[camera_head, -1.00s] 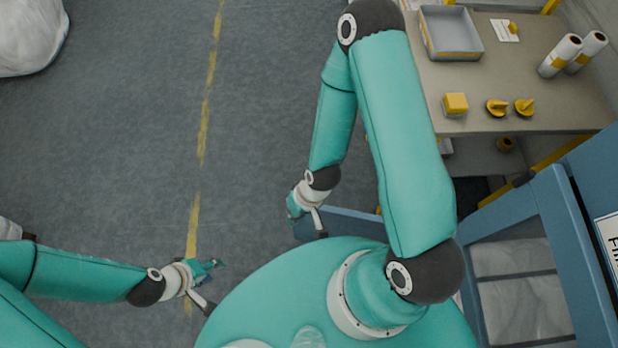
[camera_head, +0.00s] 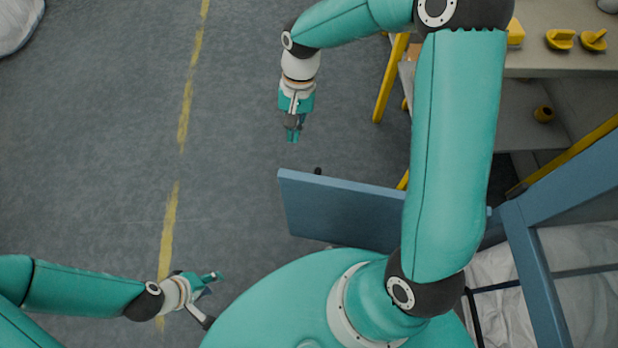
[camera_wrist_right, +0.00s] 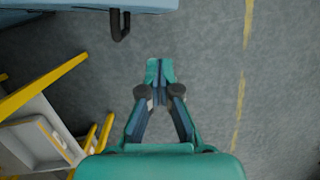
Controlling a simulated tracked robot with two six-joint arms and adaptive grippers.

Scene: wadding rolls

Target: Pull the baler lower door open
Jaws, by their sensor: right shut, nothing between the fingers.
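The baler's lower door (camera_head: 345,212) is a blue panel standing swung out from the blue baler frame (camera_head: 535,275) in the head view. A small dark handle (camera_head: 318,171) sticks up at its far side near the free end. My right gripper (camera_head: 293,136) is shut and empty, beyond the door and apart from it. In the right wrist view the fingertips (camera_wrist_right: 160,72) meet over bare floor, with the door's edge (camera_wrist_right: 75,4) and black handle (camera_wrist_right: 121,26) at the upper left. My left gripper (camera_head: 214,281) hangs over the floor at the left; its finger gap is unclear.
A work table (camera_head: 560,62) with yellow legs and yellow parts stands at the upper right. White wrapped material (camera_head: 500,305) shows inside the baler frame. A white bag (camera_head: 15,22) lies at the upper left. The floor around the yellow line (camera_head: 187,105) is clear.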

